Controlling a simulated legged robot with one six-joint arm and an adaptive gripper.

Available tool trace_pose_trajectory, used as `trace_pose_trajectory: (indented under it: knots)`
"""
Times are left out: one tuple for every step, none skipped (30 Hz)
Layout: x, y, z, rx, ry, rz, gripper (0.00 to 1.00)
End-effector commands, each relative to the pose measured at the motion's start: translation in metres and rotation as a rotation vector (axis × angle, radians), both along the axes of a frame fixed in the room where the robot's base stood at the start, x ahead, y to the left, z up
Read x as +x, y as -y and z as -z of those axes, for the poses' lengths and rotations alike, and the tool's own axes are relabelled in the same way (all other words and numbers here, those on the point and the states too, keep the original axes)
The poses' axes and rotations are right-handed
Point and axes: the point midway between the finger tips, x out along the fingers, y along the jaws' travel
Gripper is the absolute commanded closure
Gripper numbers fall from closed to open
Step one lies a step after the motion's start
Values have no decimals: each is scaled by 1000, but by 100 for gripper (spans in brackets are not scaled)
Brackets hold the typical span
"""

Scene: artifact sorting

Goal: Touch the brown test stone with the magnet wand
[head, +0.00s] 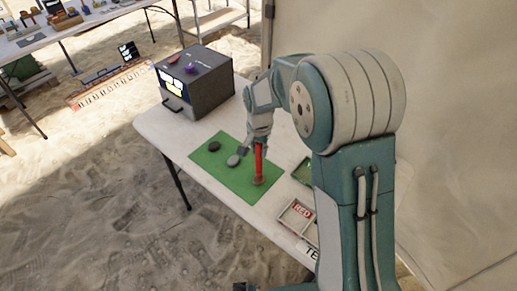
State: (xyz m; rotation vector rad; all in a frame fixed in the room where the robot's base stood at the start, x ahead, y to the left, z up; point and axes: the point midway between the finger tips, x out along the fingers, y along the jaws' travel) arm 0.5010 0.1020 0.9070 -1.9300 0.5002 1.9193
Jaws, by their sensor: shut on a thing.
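My gripper (259,141) is shut on the red magnet wand (259,158) and holds it upright over the green mat (223,179). The brown test stone (257,182) lies on the mat at the wand's lower end. The wand's tip appears to meet the stone, but I cannot tell contact from a very small gap. A grey stone (233,160) and a dark stone (214,146) lie on the mat to the left, apart from the wand.
A dark box (207,92) with a handle stands at the table's back left, small items on top. A tray labelled RED (294,216) and a green-marked tray (301,171) lie right of the mat, the latter partly hidden by my arm. A tent wall (440,80) is behind.

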Motion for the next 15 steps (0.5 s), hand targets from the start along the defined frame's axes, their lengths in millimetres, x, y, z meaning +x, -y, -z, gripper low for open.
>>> trace_pose_trajectory:
  knots:
    - [0,0,0,0,0,0,100]
    - [0,0,0,0,0,0,100]
    - [0,0,1,0,0,0,100]
    - [0,0,1,0,0,0,100]
    - [0,0,1,0,0,0,100]
    - [0,0,1,0,0,0,100]
    - [0,0,2,0,0,0,100]
    - [0,0,2,0,0,0,100]
    - [0,0,2,0,0,0,100]
    - [0,0,2,0,0,0,100]
    - [0,0,3,0,0,0,100]
    - [0,0,3,0,0,0,100]
    - [0,0,3,0,0,0,100]
    - [0,0,3,0,0,0,100]
    - [0,0,4,0,0,0,100]
